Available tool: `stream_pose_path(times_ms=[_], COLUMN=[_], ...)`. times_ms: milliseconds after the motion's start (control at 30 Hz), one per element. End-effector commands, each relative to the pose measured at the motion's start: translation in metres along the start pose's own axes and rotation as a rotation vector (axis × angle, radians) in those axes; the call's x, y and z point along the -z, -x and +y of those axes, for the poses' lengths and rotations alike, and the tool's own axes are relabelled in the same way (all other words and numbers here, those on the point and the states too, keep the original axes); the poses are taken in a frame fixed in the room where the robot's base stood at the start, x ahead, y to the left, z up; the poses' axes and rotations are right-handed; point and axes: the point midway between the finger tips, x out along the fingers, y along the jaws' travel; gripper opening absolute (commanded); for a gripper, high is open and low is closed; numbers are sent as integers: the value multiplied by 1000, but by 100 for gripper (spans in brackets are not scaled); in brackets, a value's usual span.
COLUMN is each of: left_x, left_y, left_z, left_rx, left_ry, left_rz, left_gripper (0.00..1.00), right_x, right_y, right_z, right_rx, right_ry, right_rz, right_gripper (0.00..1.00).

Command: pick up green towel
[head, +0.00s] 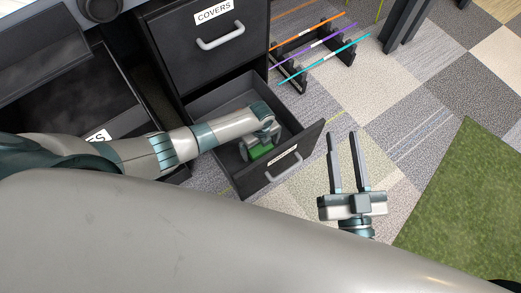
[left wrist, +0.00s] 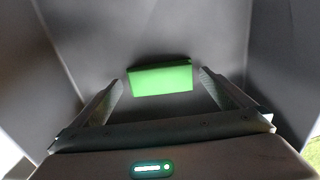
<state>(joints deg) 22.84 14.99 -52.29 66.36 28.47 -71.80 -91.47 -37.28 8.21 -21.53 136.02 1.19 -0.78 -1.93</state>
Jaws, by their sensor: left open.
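The green towel (left wrist: 160,78) is a folded green block inside the open drawer. It lies beyond and between the tips of my left gripper (left wrist: 160,88) in the left wrist view. The left gripper is open, and the fingers stand to either side of the towel. In the head view the towel (head: 262,152) is partly hidden by my left gripper (head: 258,147), which reaches down into the drawer (head: 222,100). My right gripper (head: 343,150) is open and empty over the floor, right of the drawer.
The drawer front with its handle (head: 284,166) stands between the two grippers. A closed drawer labelled COVERS (head: 212,57) is above. Another open drawer (head: 65,105) is at the left. A rack with coloured rods (head: 318,48) stands behind. A green mat (head: 465,200) lies right.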

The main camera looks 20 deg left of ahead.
Motion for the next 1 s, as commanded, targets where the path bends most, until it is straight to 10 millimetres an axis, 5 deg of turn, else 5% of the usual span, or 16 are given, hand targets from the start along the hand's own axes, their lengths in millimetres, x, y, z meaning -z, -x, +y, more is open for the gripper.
stream_pose_path(times_ms=[367,567,1000], left_x=[0,0,0], left_y=[0,0,4], left_z=[0,0,0], left_rx=[0,0,0], left_ry=[0,0,0], left_rz=[0,0,0], left_gripper=[100,57,57], right_x=[0,0,-1], right_y=[0,0,0], right_z=[0,0,0], right_rx=[0,0,-1], right_ry=[0,0,-2], right_rz=[-1,0,-15], right_gripper=[31,31,31])
